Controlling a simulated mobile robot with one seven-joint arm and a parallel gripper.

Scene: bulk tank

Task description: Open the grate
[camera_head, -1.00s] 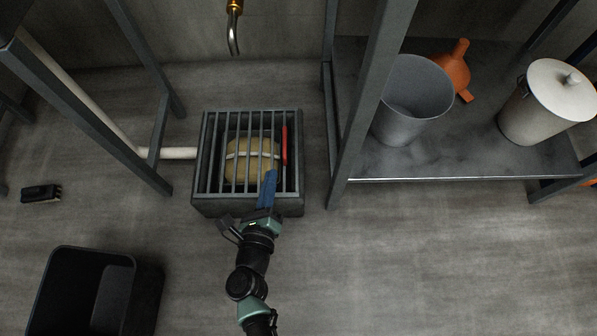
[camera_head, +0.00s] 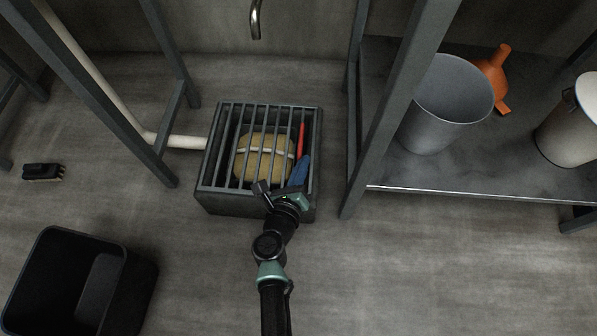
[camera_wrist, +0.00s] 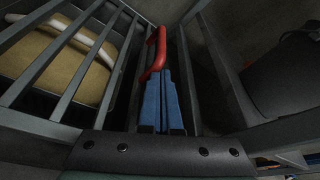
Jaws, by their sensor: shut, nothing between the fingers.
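The grate (camera_head: 227,150) is a set of dark grey bars across the top of a box-shaped drain (camera_head: 240,206) on the floor. It looks closed in the head view. A red handle (camera_head: 301,139) stands on the right part of the grate; it also shows in the wrist view (camera_wrist: 155,52). My gripper (camera_head: 301,168) is at the right side of the grate, its blue fingers shut and empty. In the wrist view the fingertips (camera_wrist: 164,72) are right by the near end of the handle; I cannot tell whether they touch. A tan object with a pale band (camera_head: 264,158) lies under the bars.
A grey bucket (camera_head: 446,105), an orange funnel-like object (camera_head: 495,75) and a pale lidded container (camera_head: 572,130) stand on the low shelf (camera_head: 440,182) at right. A black bin (camera_head: 50,260) and a brush (camera_head: 42,172) are on the floor at left. A white pipe (camera_head: 185,142) meets the drain.

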